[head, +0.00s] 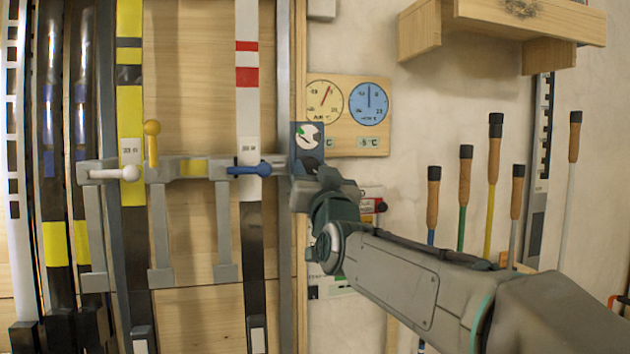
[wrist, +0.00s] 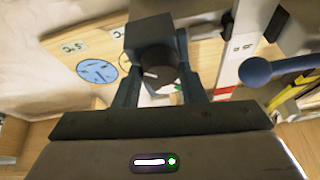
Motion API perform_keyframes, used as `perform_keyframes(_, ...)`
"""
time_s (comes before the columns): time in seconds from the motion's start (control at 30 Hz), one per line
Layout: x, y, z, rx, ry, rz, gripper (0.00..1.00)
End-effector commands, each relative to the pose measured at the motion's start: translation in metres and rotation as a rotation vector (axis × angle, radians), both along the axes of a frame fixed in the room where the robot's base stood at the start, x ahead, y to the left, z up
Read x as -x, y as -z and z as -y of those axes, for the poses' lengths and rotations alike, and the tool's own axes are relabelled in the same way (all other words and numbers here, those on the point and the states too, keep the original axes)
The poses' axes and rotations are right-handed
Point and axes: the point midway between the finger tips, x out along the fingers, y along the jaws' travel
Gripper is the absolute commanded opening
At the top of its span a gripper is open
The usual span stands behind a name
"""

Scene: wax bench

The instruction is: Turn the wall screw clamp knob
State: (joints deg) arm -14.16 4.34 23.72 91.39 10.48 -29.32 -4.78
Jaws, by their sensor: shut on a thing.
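The dark knob (wrist: 160,74) shows in the wrist view with a short white pointer mark, below a dark squarish block (wrist: 148,32). My gripper (wrist: 158,50) has one finger on each side of the knob and is shut on it. In the head view my gripper (head: 312,181) is at the wall, just below a dark blue plate (head: 296,137) with a white dial picture. There the knob is mostly hidden by my gripper.
A blue lever (head: 250,170) with a ball end is close left of my gripper; its ball also shows in the wrist view (wrist: 255,71). A wooden board (head: 345,137) with two gauges is right of the plate. Cork-handled poles (head: 466,180) stand further right.

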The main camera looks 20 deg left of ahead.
Motion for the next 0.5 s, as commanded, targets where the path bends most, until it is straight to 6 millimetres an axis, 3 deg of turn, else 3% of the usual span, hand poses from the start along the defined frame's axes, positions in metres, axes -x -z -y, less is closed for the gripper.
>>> perform_keyframes(0.23, -0.0004, -0.0007, 0.0004, -0.001, 0.001, -0.001, 0.14)
perform_keyframes(0.27, -0.0004, -0.0007, 0.0004, -0.001, 0.001, -0.001, 0.40)
perform_keyframes(0.33, -0.0004, -0.0007, 0.0004, -0.001, 0.001, -0.001, 0.58)
perform_keyframes(0.5, -0.0001, -0.0004, -0.0001, 0.000, -0.001, -0.001, 0.58)
